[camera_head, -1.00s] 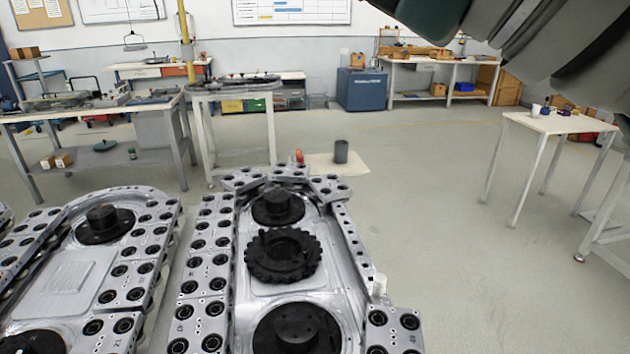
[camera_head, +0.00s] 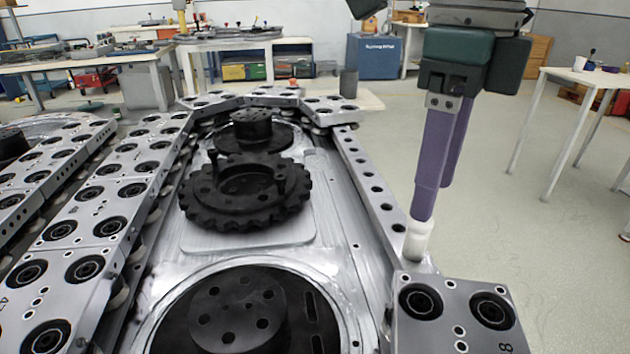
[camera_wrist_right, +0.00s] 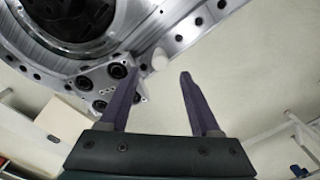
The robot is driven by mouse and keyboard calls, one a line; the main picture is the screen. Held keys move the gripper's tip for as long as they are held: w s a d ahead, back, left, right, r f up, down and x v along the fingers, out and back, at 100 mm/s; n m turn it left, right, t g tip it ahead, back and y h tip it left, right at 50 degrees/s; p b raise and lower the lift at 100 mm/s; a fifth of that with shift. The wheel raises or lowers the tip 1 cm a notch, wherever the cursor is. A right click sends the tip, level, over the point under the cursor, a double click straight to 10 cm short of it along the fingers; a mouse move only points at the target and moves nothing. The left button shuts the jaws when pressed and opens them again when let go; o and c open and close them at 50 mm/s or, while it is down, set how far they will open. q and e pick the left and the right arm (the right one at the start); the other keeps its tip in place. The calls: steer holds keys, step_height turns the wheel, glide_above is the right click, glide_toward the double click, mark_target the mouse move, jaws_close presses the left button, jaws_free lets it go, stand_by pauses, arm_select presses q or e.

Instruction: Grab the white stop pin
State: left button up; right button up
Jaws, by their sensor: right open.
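The white stop pin (camera_head: 416,241) stands at the right edge of the near ring track, beside the grey corner block (camera_head: 458,318). My right gripper (camera_head: 435,203) points down over the pin, and its nearer purple fingertip overlaps the pin's top in the head view. In the right wrist view the gripper (camera_wrist_right: 161,78) is open with an empty gap. The pin (camera_wrist_right: 159,60) shows there just past the fingertips, between their lines. I cannot tell whether a finger touches it. My left gripper is not in view.
A black toothed gear (camera_head: 246,190) and a dark round hub (camera_head: 240,315) sit inside the track. Grey track links (camera_head: 90,215) line its left side. Open floor lies to the right, with a white table (camera_head: 590,77) farther off.

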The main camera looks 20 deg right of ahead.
mark_target(418, 231)
steer(key=shift+f, duration=0.95)
steer(key=f, duration=0.5)
steer(key=shift+w+a+f, duration=0.1)
steer(key=shift+w, duration=0.1)
steer(key=shift+c, duration=0.2)
jaws_close()
